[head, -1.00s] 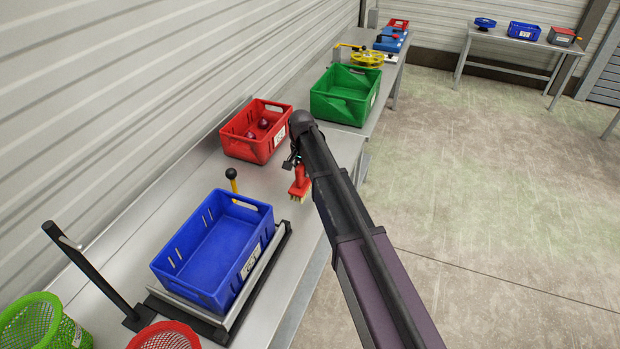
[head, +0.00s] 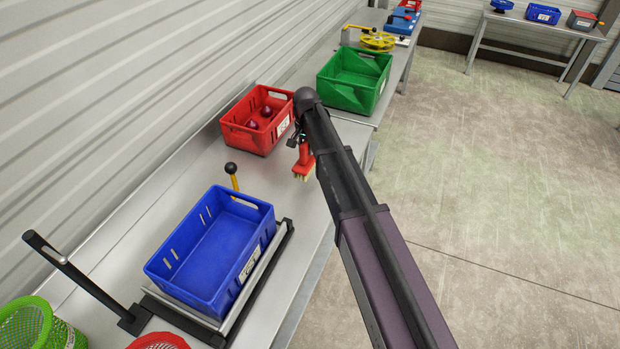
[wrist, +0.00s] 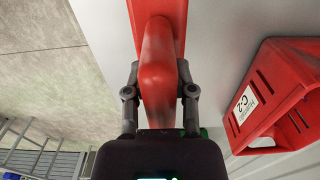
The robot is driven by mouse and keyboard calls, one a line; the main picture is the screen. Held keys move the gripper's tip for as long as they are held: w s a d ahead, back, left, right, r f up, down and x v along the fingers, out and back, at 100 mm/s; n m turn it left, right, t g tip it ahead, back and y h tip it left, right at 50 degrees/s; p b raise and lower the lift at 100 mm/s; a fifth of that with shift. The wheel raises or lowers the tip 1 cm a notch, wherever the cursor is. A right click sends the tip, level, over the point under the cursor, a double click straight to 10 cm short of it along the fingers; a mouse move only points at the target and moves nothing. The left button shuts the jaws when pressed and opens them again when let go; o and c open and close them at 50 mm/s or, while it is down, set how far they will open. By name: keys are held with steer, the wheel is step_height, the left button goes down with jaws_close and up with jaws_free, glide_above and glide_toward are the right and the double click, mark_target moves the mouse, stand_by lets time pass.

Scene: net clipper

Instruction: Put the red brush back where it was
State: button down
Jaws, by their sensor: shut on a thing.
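The red brush (head: 305,163) has a red body with pale bristles pointing down. In the head view it hangs beside the end of my arm, near the front edge of the metal bench. My gripper (wrist: 160,92) is shut on its red handle (wrist: 158,70), one finger on each side, in the wrist view. In the head view my arm partly hides the gripper (head: 298,138). I cannot tell whether the bristles touch the bench.
A red crate (head: 233,133) with dark red round things stands left of the brush. A green crate (head: 340,97) is behind, and a blue crate (head: 185,278) sits on a scale-like stand in front. Bare bench top (head: 290,205) lies between the blue crate and the brush.

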mark_target(308, 160)
steer(key=shift+d, duration=0.1)
steer(key=s+d, duration=0.8)
steer(key=s, duration=0.5)
steer(key=shift+s+d+f, duration=0.2)
steer(key=shift+f, duration=0.05)
steer(key=w+a, duration=0.2)
steer(key=w, duration=0.2)
steer(key=w+a+f+b, duration=0.1)
steer(key=w+a, duration=0.2)
steer(key=w, duration=0.1)
steer(key=w+a, duration=0.2)
steer(key=w, duration=0.2)
steer(key=shift+w+a+f+b, duration=0.2)
steer(key=shift+w+b, duration=0.2)
steer(key=shift+w+a, duration=0.2)
steer(key=shift+w, duration=0.2)
steer(key=shift+w+a+f+b, duration=0.15)
steer(key=shift+w+f+b, duration=0.1)
steer(key=shift+f+b, duration=0.1)
steer(key=shift+s+f+b, duration=0.1)
steer(key=shift+f+b, duration=1.35)
steer(key=shift+b, duration=0.05)
